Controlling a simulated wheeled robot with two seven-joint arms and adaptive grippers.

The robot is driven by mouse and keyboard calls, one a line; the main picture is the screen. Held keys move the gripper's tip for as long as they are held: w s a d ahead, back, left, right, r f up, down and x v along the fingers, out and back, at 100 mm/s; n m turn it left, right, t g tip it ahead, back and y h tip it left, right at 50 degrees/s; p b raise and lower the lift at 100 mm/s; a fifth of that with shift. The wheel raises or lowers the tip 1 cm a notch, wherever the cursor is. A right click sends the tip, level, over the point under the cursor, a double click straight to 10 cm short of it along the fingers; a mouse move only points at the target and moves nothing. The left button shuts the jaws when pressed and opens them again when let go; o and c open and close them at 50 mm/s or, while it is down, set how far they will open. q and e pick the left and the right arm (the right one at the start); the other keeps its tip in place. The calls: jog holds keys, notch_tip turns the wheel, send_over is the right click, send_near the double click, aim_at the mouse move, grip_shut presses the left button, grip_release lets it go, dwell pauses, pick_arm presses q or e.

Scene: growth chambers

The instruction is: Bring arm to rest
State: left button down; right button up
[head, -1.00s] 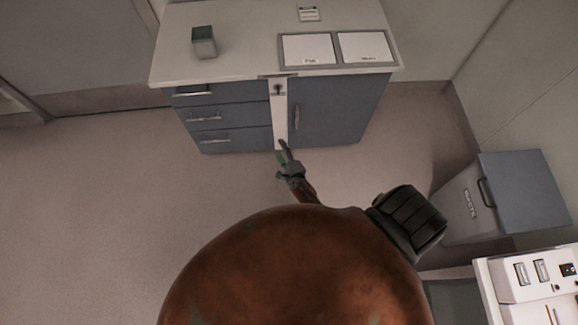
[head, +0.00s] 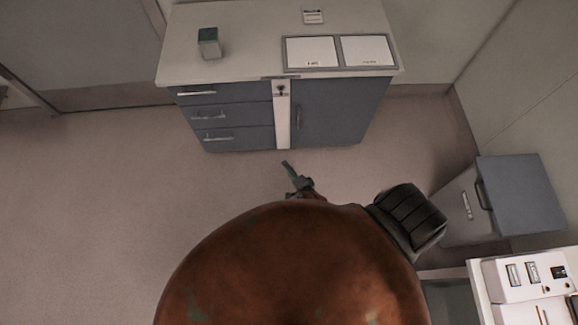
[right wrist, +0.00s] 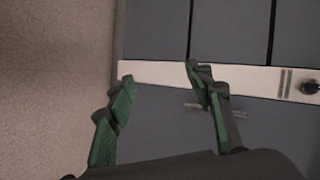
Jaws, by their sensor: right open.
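My right gripper (right wrist: 160,88) is open and empty in the right wrist view, its two green fingers spread apart. Beyond the fingers are the cabinet's white strip and blue-grey fronts. In the head view a gripper (head: 287,166) shows above my rounded brown body, over the floor just in front of the cabinet (head: 325,112). It appears apart from the cabinet. Most of its arm is hidden behind my body. My left gripper is not in view.
The cabinet has drawers (head: 224,116), a door and a pale top (head: 240,68) with a small grey-green container (head: 209,43) and two white panels (head: 312,51). The floor at left is clear.

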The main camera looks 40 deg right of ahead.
dwell(0.3)
jog(key=s+a+f+n+g+y, duration=0.1)
jog(key=s+f+n+g, duration=0.2)
jog(key=s+f+n, duration=0.55)
jog(key=s+d+f+n+g, duration=0.1)
jog(key=s+f+n+g, duration=0.2)
jog(key=s, duration=0.9)
jog(key=s+d+f+n+g, duration=0.1)
jog(key=s+f+n, duration=0.3)
jog(key=s, duration=0.9)
jog(key=s+d+f+n+g, duration=0.1)
jog(key=s+f+n+g, duration=0.2)
jog(key=s, duration=1)
notch_tip(320, 180, down, 2)
jog(key=shift+d+f+n+g, duration=0.1)
jog(key=shift+d+n+g, duration=0.2)
jog(key=shift+g, duration=0.5)
jog(key=shift+s+a, duration=0.1)
